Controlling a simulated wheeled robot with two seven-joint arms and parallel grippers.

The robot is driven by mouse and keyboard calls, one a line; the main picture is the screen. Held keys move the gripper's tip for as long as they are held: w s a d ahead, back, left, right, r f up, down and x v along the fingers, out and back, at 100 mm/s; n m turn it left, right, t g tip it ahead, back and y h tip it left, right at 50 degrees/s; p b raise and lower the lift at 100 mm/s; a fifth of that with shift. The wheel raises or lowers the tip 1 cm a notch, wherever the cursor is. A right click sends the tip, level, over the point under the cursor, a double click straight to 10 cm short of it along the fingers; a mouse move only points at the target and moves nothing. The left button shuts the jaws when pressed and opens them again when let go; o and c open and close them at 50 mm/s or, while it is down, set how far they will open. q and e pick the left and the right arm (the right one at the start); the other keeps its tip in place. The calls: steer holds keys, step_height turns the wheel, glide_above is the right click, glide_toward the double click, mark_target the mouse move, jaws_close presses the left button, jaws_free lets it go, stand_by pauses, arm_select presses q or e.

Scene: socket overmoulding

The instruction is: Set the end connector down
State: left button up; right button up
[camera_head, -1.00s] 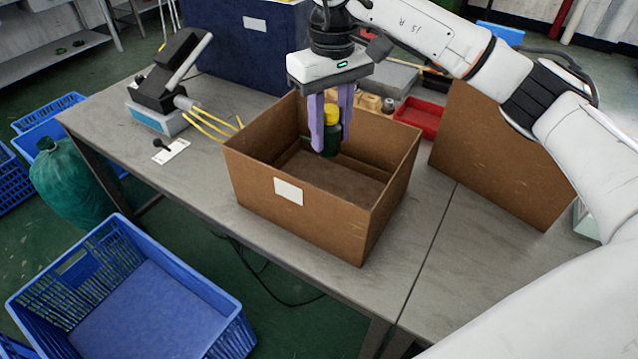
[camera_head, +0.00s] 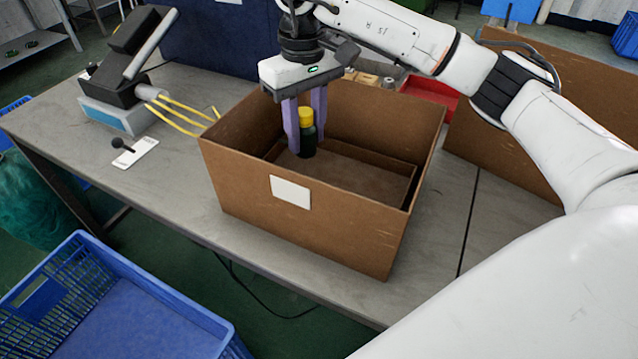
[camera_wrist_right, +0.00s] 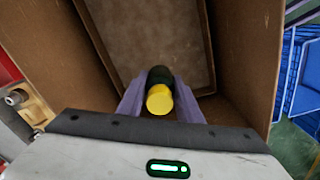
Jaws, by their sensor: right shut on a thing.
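The end connector (camera_head: 306,138) is a dark green cylinder with a yellow cap, held upright. My right gripper (camera_head: 305,140) is shut on it, with a purple finger on each side. The gripper points down inside the open brown box (camera_head: 315,215), near its back left part. In the right wrist view the connector (camera_wrist_right: 159,92) sits between the fingers with its yellow end toward the camera. A shallow inner tray (camera_wrist_right: 168,28) lies on the box floor beyond it. I cannot tell whether the connector's lower end touches the floor. My left gripper is not in view.
A black device (camera_head: 130,60) with yellow cables stands left on the grey table (camera_head: 180,200). A dark blue bin (camera_head: 215,40) and a red tray (camera_head: 430,92) are behind the box. Another brown box (camera_head: 560,110) is at the right. A blue crate (camera_head: 120,310) stands front left.

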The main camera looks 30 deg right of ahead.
mark_target(305, 111)
steer(key=shift+f, duration=4.2)
steer(key=o, duration=1.2)
steer(key=shift+c, duration=0.2)
step_height(305, 111, up, 12)
steer(key=shift+r, duration=0.1)
steer(key=shift+r, duration=0.1)
